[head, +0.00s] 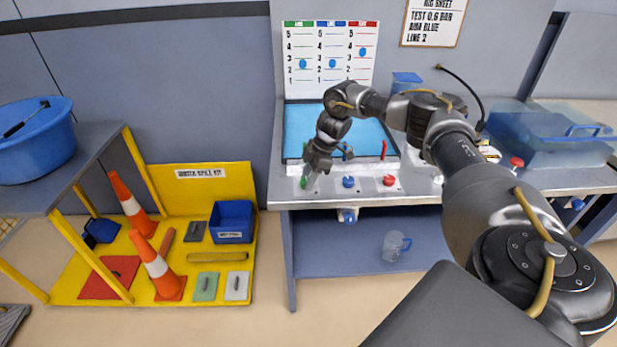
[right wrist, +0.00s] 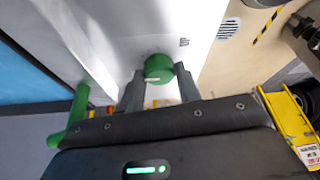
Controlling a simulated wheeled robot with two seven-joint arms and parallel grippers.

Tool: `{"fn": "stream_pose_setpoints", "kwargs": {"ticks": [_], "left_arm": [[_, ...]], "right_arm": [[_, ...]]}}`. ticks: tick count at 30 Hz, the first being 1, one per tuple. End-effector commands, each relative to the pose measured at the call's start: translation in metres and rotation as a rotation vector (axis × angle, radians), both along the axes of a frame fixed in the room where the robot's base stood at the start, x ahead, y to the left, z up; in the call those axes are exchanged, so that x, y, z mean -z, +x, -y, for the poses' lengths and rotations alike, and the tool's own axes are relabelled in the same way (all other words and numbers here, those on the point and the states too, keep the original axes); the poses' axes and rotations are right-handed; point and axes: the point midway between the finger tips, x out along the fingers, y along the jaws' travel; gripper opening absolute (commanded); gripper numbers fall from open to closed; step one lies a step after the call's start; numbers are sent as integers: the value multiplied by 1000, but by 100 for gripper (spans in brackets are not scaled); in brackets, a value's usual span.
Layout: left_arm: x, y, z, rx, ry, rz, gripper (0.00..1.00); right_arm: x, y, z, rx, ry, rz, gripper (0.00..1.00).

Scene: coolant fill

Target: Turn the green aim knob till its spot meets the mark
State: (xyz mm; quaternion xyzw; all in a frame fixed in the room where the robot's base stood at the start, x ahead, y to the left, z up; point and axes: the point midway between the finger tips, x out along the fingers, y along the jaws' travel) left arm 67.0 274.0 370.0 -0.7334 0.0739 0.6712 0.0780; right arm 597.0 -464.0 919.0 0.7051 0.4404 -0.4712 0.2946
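The green aim knob (head: 304,183) is at the left end of the bench's pale front strip. In the right wrist view the knob (right wrist: 159,67) sits between my right gripper's fingertips (right wrist: 160,76), with no clear gap on either side. A small pale streak shows on its near edge; I cannot make out whether this is its spot, nor where the mark is. In the head view my right gripper (head: 313,164) reaches down onto the knob and partly covers it. My left gripper is not in view.
A blue knob (head: 348,182) and a red knob (head: 389,181) stand to the right on the strip. A green lever (right wrist: 77,112) is close beside my right gripper. A blue tray (head: 300,128) and a level chart (head: 330,58) are behind. A yellow spill station (head: 205,180) stands left.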

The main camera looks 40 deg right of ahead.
Motion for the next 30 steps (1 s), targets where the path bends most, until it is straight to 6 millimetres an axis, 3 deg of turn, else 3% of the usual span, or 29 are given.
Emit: {"fn": "stream_pose_setpoints", "kwargs": {"ticks": [1, 4, 18, 29, 30], "left_arm": [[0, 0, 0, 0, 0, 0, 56], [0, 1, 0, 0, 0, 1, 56], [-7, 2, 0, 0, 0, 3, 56], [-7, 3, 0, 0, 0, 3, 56], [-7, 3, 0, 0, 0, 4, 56]], "right_arm": [[0, 0, 0, 0, 0, -1, 24], [0, 0, 0, 0, 0, -1, 11], [0, 2, 0, -237, 0, -3, 11], [0, 2, 0, -264, 1, 0, 11], [0, 2, 0, -264, 1, 0, 38]]}}
